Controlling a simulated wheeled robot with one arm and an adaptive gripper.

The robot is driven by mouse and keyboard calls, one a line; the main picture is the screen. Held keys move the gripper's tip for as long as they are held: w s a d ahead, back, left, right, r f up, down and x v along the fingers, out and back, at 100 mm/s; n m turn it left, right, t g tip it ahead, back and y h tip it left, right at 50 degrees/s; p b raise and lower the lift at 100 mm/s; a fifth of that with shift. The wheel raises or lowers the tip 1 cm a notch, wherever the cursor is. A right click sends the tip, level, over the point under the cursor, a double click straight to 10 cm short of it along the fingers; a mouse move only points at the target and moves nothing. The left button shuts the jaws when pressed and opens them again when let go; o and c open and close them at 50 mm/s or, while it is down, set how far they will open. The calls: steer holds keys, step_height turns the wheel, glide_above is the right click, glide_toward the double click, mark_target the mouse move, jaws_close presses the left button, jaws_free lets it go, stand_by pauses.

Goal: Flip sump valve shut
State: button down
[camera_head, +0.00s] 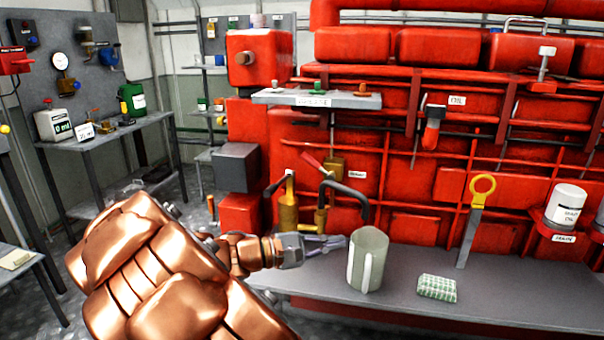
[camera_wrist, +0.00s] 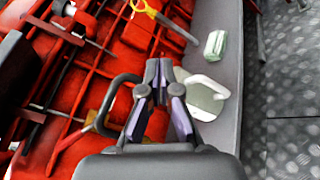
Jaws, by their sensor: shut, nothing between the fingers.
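A brass valve body (camera_head: 333,167) sits on the front of the red engine (camera_head: 285,140), with a red-handled lever (camera_head: 313,162) slanting up to the left. Which fitting is the sump valve I cannot read from the small labels. A dark curved pipe (camera_head: 345,188) bends down over a pale jug (camera_head: 367,262). My gripper (camera_head: 338,242) is shut and empty, low in front of the fittings and left of the jug. In the wrist view my gripper (camera_wrist: 157,66) shows beside the jug (camera_wrist: 206,95) and the dark pipe (camera_wrist: 112,92).
The grey bench (camera_head: 420,290) holds the jug and a green checked cloth (camera_head: 437,288). A yellow-ringed dipstick (camera_head: 482,188) stands upright at the right. A white can (camera_head: 566,205) sits farther right. A narrow shelf (camera_head: 330,100) overhangs the fittings. A grey box (camera_head: 237,167) is at the left.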

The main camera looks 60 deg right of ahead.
steer(key=s+a+f+m+t+y, duration=0.1)
steer(key=s+a+f+t+y, duration=0.1)
steer(key=a+f+y, duration=0.35)
steer(key=s+a+f+t+y, duration=0.2)
steer(key=a+f, duration=0.1)
steer(key=a, duration=0.6)
steer(key=a+f+t+y, duration=0.1)
steer(key=a+t+y, duration=0.1)
steer(key=a, duration=0.8)
steer(key=a+f+n+t+y, duration=0.1)
steer(key=a+y, duration=0.3)
steer(key=a, duration=0.6)
steer(key=shift+w+a+f+n+t, duration=0.2)
steer(key=shift+a+f+n+t, duration=0.1)
steer(key=shift+t, duration=0.4)
